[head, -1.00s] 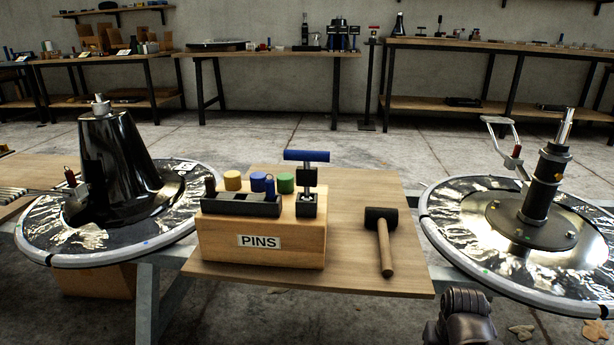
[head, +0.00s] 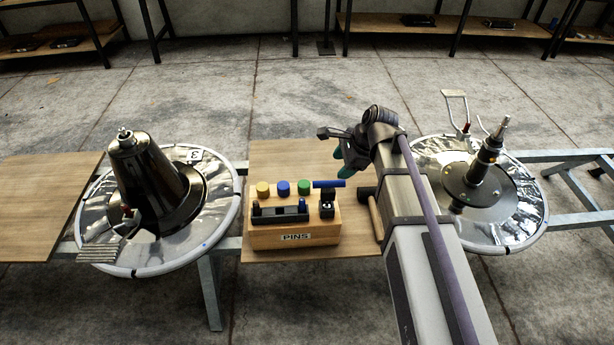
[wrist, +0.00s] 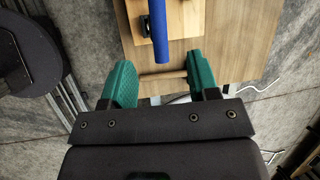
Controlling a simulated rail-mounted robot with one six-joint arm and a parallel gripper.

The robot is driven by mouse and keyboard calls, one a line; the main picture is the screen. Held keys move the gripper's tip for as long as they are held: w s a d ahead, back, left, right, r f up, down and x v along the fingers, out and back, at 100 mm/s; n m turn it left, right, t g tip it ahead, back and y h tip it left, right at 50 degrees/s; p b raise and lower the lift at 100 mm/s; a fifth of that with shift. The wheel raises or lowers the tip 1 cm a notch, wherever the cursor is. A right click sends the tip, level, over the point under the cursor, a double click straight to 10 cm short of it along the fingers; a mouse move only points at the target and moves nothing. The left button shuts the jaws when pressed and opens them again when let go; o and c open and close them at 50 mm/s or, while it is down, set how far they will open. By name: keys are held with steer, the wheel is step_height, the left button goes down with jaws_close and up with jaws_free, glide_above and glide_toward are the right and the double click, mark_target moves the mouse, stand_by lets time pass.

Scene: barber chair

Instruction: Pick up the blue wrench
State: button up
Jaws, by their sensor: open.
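The blue wrench, seen as a T-shaped tool with a blue bar handle (head: 329,183), stands upright in a black holder at the right end of the wooden PINS block (head: 295,237). In the wrist view the blue handle (wrist: 159,32) points toward the gap between my fingers, just beyond their tips. My gripper (head: 342,162) is open and empty, with green fingers, up and to the right of the handle in the head view. In the wrist view my gripper (wrist: 158,62) has its fingers spread on either side of the handle's line, apart from it.
Yellow (head: 263,189), blue (head: 283,188) and green (head: 304,187) caps stand on the block. A mallet (head: 375,217) lies right of it, partly hidden by my arm. Round chair bases stand left (head: 148,262) and right (head: 508,238). The board (head: 290,153) behind the block is clear.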

mark_target(332, 182)
steer(key=shift+m, duration=0.5)
steer(key=f+b, duration=0.3)
steer(key=f, duration=0.1)
steer(key=f+b, duration=0.1)
steer(key=b, duration=0.1)
steer(key=shift+w+a+f+b, duration=0.3)
steer(key=shift+w+f, duration=0.05)
steer(key=shift+f, duration=0.05)
steer(key=shift+a, duration=0.1)
steer(key=b+x, duration=0.4)
steer(key=shift+f, duration=0.4)
steer(key=shift+w+a+f+b, duration=0.1)
steer(key=shift+a+f+b, duration=0.1)
steer(key=shift+b, duration=0.2)
steer(key=shift+r, duration=0.25)
jaws_close()
